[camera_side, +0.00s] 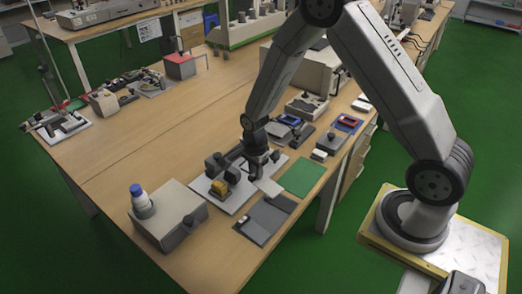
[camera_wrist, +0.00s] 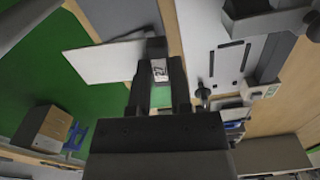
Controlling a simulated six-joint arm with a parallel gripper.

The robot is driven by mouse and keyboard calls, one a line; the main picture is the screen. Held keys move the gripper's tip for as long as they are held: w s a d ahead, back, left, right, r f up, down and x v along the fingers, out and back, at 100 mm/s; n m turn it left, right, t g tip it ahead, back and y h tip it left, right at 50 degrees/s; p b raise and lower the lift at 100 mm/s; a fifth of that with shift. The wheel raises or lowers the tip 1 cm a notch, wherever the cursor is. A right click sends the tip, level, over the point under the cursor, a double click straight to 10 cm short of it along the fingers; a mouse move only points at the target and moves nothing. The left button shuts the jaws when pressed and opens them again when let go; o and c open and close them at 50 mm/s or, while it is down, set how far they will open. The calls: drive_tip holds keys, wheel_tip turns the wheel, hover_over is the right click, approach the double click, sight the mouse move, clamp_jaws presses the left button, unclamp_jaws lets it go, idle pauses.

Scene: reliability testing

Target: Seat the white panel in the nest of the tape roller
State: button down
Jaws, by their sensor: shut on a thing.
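The white panel (camera_wrist: 103,62) is a thin flat plate. My gripper (camera_wrist: 158,75) is shut on its edge, and the panel sticks out to the left of the fingertips in the wrist view. In the side view the panel (camera_side: 269,187) shows just below my gripper (camera_side: 257,172), to the right of the tape roller. The tape roller (camera_side: 219,186) has a yellow roll and dark parts on a white base plate (camera_side: 232,204). Part of this plate (camera_wrist: 200,35) shows at the upper right of the wrist view. The nest cannot be made out clearly.
A green mat (camera_side: 303,177) lies to the right of the panel, and a grey tray (camera_side: 264,222) lies in front. A grey box (camera_side: 168,222) with a blue-capped bottle (camera_side: 141,202) stands at the left. Several small devices stand behind the mat. The bench left of the roller is mostly clear.

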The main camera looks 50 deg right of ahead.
drive_tip(key=w+d+f+m, duration=0.1)
drive_tip(key=w+d+m, duration=0.2)
drive_tip(key=d+m, duration=0.2)
drive_tip(key=w+d+f+m, duration=0.1)
drive_tip(key=w+d+m, duration=0.3)
drive_tip(key=d+m, duration=0.2)
drive_tip(key=w+d+f+m, duration=0.2)
drive_tip(key=w+d+m, duration=0.2)
drive_tip(key=d, duration=0.3)
drive_tip(key=shift+m, duration=0.7)
drive_tip(key=shift+f, duration=0.45)
drive_tip(key=shift+f, duration=0.1)
drive_tip(key=shift+f, duration=2.05)
drive_tip(key=shift+f, duration=0.5)
drive_tip(key=shift+c, duration=2.3)
unclamp_jaws()
